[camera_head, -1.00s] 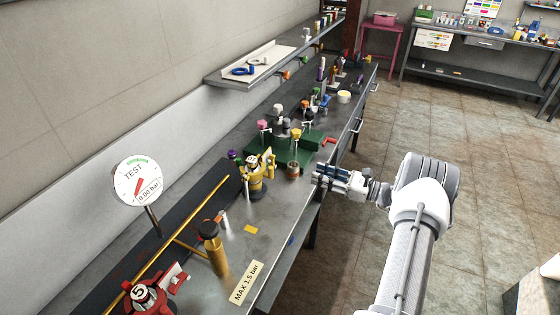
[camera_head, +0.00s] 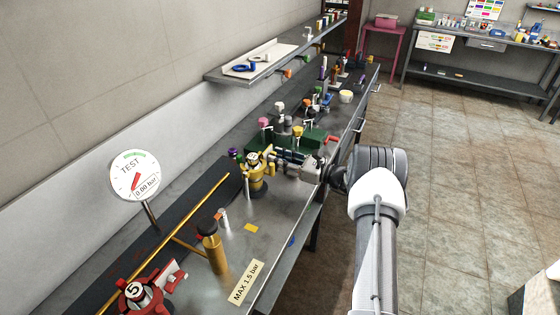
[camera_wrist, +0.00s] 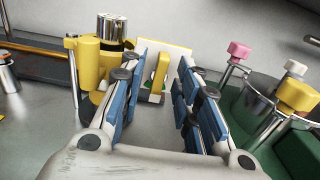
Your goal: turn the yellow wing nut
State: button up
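The yellow wing nut (camera_wrist: 159,74) shows edge-on in the wrist view, in front of a pale, yellow-edged plate. It stands between the blue-padded fingers of my gripper (camera_wrist: 157,90), with a gap on each side. The fingers are open and apart from it. The yellow fitting (camera_wrist: 92,65) with a silver cap is just left of the fingers. In the head view this yellow fitting (camera_head: 257,178) stands on the bench, and my gripper (camera_head: 280,156) reaches it from the right. The wing nut is mostly hidden by the fingers there.
A green block (camera_head: 314,138) with pink, white and yellow knobs is close to the right finger in the wrist view. A TEST gauge (camera_head: 134,175), a brass post (camera_head: 213,250) and a red fitting (camera_head: 138,295) stand nearer. The bench front by the label (camera_head: 246,282) is clear.

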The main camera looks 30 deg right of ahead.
grip_shut()
dwell(0.3)
jog(key=shift+n, duration=0.3)
jog(key=n+b, duration=0.1)
jog(key=n, duration=0.4)
jog(key=n+b, duration=0.1)
jog(key=n, duration=0.5)
jog(key=n+b, duration=0.1)
jog(key=n, duration=0.5)
jog(key=shift+s+a+f, duration=0.2)
jog(key=shift+f, duration=0.05)
dwell(0.5)
